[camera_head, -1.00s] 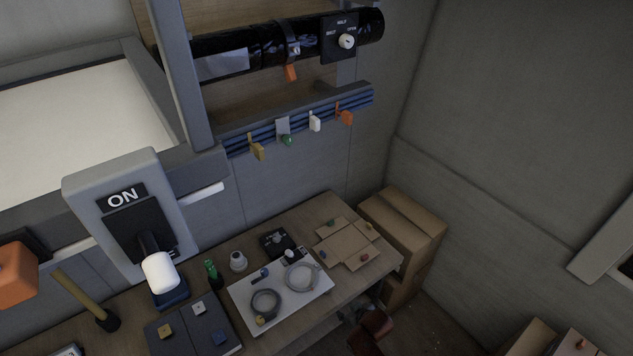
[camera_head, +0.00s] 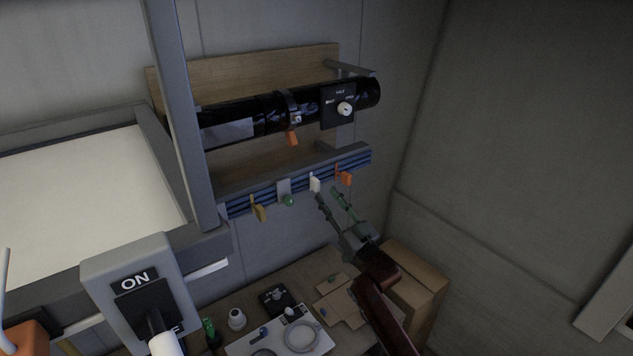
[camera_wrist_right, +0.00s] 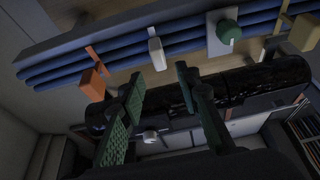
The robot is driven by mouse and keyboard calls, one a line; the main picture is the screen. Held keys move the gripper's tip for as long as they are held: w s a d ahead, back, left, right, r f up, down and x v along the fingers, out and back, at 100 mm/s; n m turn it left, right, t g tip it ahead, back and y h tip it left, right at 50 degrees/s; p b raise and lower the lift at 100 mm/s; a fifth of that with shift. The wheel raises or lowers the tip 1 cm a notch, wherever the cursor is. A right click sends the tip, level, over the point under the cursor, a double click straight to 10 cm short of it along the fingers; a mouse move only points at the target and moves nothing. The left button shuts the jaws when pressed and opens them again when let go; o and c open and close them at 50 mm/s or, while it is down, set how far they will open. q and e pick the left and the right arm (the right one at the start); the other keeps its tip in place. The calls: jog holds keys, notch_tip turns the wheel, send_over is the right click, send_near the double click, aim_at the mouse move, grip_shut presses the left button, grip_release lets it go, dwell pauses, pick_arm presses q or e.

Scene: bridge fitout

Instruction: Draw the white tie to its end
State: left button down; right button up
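The white tie (camera_head: 314,184) hangs from the blue cable bundle (camera_head: 248,203) on the wall, between a green-knobbed grey clip and an orange tie. It also shows in the right wrist view (camera_wrist_right: 156,52), just beyond my fingertips. My right gripper (camera_head: 334,200) is raised below the bundle, with its two fingers apart and pointing up. In the right wrist view the open fingers (camera_wrist_right: 158,80) have a clear gap between them, and the tie's white tab lies above that gap. No contact with the tie is visible. My left gripper is not in view.
A yellow tie (camera_head: 259,212), the clip's green knob (camera_head: 288,200) and an orange tie (camera_head: 344,178) hang along the same bundle. A black pipe (camera_head: 250,122) runs above it. Below are a workbench and cardboard boxes (camera_head: 415,275). A large ON switch panel (camera_head: 140,285) stands at left.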

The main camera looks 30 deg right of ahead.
aim_at(319, 184)
jog(key=p+x, duration=0.2)
jog(key=x, duration=0.4)
jog(key=shift+w, duration=0.15)
jog(key=shift+w+a+r, duration=0.1)
jog(key=shift+w+r, duration=0.1)
jog(key=shift+w, duration=0.35)
jog(key=shift+c, duration=0.4)
grip_shut()
